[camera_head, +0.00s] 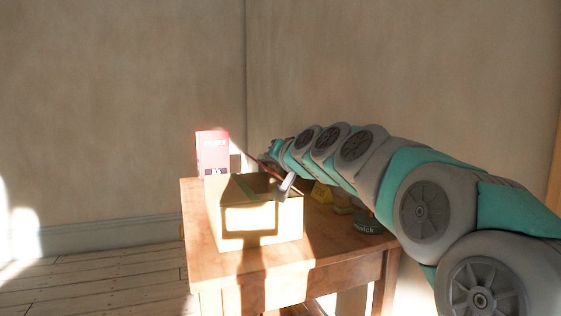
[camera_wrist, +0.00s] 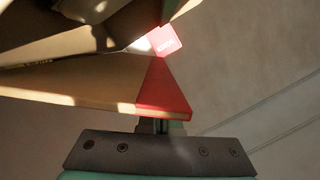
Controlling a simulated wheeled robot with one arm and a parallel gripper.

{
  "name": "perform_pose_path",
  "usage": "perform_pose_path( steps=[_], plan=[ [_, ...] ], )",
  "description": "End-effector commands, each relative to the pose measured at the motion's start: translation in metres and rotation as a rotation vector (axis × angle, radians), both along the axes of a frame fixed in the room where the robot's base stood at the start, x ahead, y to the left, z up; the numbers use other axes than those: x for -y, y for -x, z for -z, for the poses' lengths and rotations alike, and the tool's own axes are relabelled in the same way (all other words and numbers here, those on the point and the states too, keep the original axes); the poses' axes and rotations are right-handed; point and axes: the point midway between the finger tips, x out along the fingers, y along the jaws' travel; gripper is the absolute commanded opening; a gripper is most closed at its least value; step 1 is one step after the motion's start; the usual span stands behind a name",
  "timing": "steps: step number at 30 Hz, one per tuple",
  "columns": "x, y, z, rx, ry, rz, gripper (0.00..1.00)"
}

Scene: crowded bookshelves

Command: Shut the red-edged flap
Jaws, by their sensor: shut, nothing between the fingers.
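An open cardboard box (camera_head: 228,220) stands on the wooden table in the head view. Its red-edged flap (camera_head: 266,167) stands up at the back right, seen thin and slanted. In the wrist view the flap's red end (camera_wrist: 163,95) lies across the middle, with tan cardboard running left from it. My gripper (camera_wrist: 160,126) is shut and empty, right at the flap's red end; its tips are partly hidden behind the flap, so I cannot tell if they touch. In the head view my gripper (camera_head: 273,149) is small, beside the flap.
A red box (camera_head: 212,153) stands behind the carton; it also shows in the wrist view (camera_wrist: 164,41). A pale flap (camera_head: 287,186) sticks out on the carton's right. A yellow item (camera_head: 321,193) and a dark green tin (camera_head: 367,226) sit under my arm. The table's (camera_head: 197,238) left front is clear.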

Motion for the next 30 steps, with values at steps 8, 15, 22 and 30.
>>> perform_pose_path(
  steps=[8, 15, 22, 30],
  plan=[
    [-0.016, 0.005, 0.02, 0.08, 0.248, 0.001, 0.0],
    [-0.024, 0.007, 0.033, 0.139, 0.431, 0.001, 0.0],
    [-0.028, 0.009, 0.042, 0.178, 0.552, 0.001, 0.0],
    [-0.03, 0.009, 0.047, 0.199, 0.619, 0.0, 0.0]
  ],
)
